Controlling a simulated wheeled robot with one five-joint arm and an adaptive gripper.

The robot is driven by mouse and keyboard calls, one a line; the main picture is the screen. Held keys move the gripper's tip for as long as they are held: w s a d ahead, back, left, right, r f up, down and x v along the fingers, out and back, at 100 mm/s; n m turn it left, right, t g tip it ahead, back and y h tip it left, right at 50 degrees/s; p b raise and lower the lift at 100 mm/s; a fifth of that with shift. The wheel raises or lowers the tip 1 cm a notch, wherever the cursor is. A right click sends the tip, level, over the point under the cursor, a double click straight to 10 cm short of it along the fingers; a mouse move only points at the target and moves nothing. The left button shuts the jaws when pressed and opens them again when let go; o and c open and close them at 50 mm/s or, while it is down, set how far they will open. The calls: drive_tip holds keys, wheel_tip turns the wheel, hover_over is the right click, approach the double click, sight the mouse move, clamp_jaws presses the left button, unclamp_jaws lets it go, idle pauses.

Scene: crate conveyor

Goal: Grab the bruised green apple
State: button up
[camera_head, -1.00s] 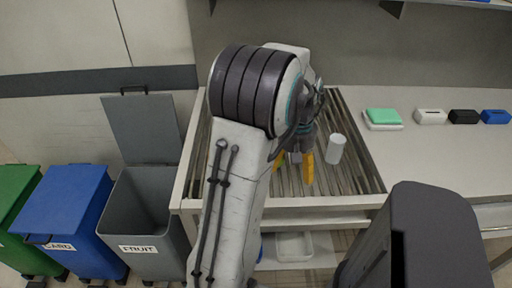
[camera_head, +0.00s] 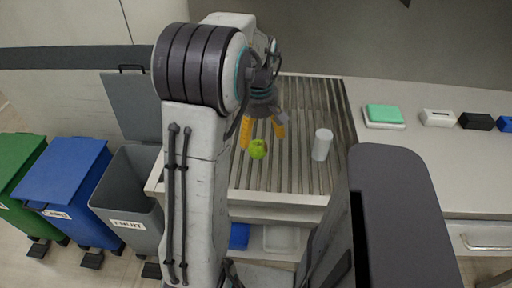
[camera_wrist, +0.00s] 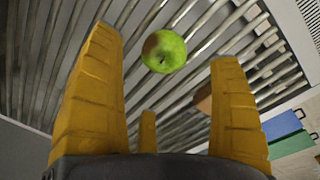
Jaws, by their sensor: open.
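The green apple (camera_head: 258,149) lies on the roller conveyor, just in front of my gripper's fingers in the head view. In the wrist view the apple (camera_wrist: 164,51) shows a brownish patch on its left side and sits beyond the fingertips, between the lines of the two long yellow fingers. My gripper (camera_head: 264,134) is open and empty above the rollers. In the wrist view my gripper (camera_wrist: 165,75) has its two long fingers spread wide, with a shorter third finger at the middle. The fingers do not appear to touch the apple.
A white cylinder (camera_head: 322,145) stands on the rollers right of the apple. A brown thing (camera_wrist: 204,100) lies partly behind a finger in the wrist view. A grey FRUIT bin (camera_head: 128,205) with raised lid and a blue CARD bin (camera_head: 62,180) stand left. Green-topped box (camera_head: 384,114) sits on the counter.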

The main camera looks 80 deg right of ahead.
sight(259, 144)
drive_tip(key=n, duration=0.2)
drive_tip(key=shift+a+n, duration=0.1)
drive_tip(key=shift+n, duration=0.2)
drive_tip(key=shift+f+n, duration=0.2)
drive_tip(key=shift+n, duration=0.1)
drive_tip(key=shift+f+p, duration=0.5)
drive_tip(key=shift+f, duration=0.35)
wheel_tip(259, 144, down, 2)
drive_tip(key=p, duration=0.2)
drive_tip(key=shift+f+p, duration=0.25)
drive_tip(key=shift+p, duration=0.05)
drive_tip(key=shift+f+p, duration=0.6)
drive_tip(key=shift+f, duration=0.8)
drive_tip(key=shift+c, duration=0.3)
drive_tip(key=c, duration=1.3)
drive_tip(key=shift+o, duration=0.2)
drive_tip(key=shift+d+r, duration=0.15)
drive_tip(key=shift+d, duration=0.05)
